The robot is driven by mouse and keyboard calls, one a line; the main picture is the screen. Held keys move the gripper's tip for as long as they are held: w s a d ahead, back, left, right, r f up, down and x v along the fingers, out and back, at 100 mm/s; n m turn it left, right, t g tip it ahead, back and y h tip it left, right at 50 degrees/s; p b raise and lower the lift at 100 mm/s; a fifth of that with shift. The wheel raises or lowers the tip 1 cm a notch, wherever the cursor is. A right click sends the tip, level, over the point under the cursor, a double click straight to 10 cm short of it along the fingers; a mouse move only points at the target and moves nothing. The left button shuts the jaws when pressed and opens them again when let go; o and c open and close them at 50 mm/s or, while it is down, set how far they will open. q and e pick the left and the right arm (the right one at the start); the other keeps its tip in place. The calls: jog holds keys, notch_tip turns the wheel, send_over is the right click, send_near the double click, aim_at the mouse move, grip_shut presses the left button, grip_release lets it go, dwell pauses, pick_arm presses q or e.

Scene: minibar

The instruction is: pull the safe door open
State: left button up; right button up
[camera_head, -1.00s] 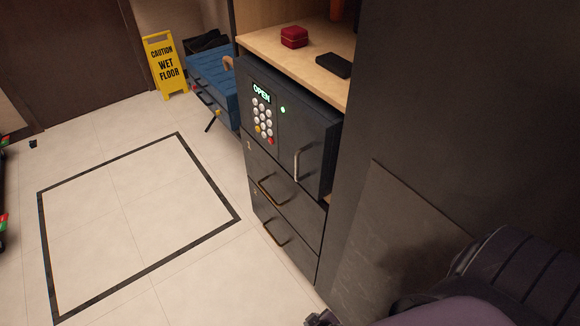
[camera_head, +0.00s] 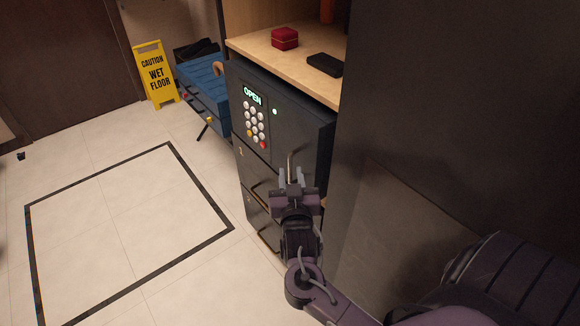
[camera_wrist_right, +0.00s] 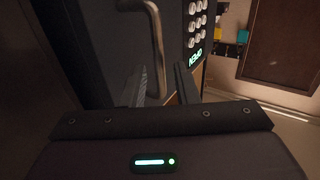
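The safe door (camera_head: 300,130) is a dark panel with a keypad and a green display reading OPEN. Its right side appears to stand out from the drawers below; I cannot tell how wide any gap is. The upright metal handle (camera_head: 291,164) is near its right edge, and it also shows in the right wrist view (camera_wrist_right: 157,45). My right gripper (camera_head: 292,182) is at the handle's lower part. Its fingers (camera_wrist_right: 163,85) are apart, with the handle seen between them; contact is not clear. My left gripper is not in view.
Drawers with bar handles (camera_head: 262,238) are below the safe. A wooden shelf (camera_head: 270,52) above holds a red box (camera_head: 285,38) and a black item (camera_head: 325,65). A tall dark panel (camera_head: 440,110) stands close on the right. The tiled floor (camera_head: 120,230) at left is open.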

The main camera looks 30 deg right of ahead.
aim_at(290, 170)
jog(key=shift+x, duration=1.7)
jog(key=shift+c, duration=0.2)
grip_shut()
